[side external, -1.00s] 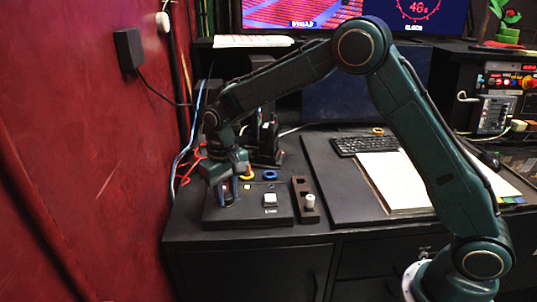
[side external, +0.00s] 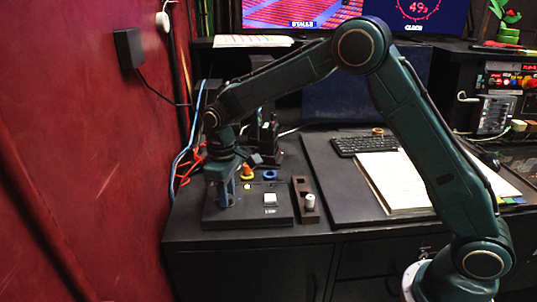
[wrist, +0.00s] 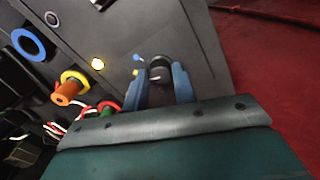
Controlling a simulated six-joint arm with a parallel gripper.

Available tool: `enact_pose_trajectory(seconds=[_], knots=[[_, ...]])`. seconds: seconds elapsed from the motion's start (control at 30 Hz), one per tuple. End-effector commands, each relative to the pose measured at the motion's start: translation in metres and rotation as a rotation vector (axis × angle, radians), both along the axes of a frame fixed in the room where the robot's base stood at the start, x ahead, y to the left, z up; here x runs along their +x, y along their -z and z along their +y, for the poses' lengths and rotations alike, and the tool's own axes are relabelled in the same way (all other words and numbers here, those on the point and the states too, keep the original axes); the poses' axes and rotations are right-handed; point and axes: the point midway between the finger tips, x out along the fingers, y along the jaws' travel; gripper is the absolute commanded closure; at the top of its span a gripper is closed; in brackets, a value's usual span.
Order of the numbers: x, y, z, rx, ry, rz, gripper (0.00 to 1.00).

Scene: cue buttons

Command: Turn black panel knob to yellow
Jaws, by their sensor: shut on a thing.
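The black panel (side external: 250,214) lies flat at the left end of the dark worktop. My gripper (side external: 228,195) points down onto the panel's left part in the side view. In the wrist view, my gripper (wrist: 160,74) has its blue fingers on either side of the dark round knob (wrist: 160,63), shut on it. Small blue and yellow marks (wrist: 136,71) sit on the panel beside the knob, left of it in this view. The fingers hide part of the knob, and its pointer direction cannot be told. The knob is mostly hidden in the side view.
The panel carries a white square button (side external: 270,198) and a lit yellowish light (wrist: 97,64). Behind it are an orange peg with a yellow ring (wrist: 68,90) and a blue ring (wrist: 28,43). A brown block (side external: 304,187) stands right of the panel. A red wall (side external: 90,150) is close on the left.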

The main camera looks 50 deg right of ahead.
Motion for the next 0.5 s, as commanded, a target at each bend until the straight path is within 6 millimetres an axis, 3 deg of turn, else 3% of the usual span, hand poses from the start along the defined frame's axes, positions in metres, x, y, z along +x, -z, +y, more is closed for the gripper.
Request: enact_pose_trajectory(seconds=[0.2, 0.23, 0.33, 0.5], knots=[[0.0005, -0.0013, 0.0001, 0.0, 0.001, -0.002, 0.96], [0.0005, -0.0013, 0.0001, 0.0, 0.001, -0.002, 0.72], [0.0004, -0.0011, 0.0001, 0.0, 0.001, -0.002, 0.52], [0.0003, -0.0006, 0.0, 0.0, 0.002, -0.001, 0.52]])
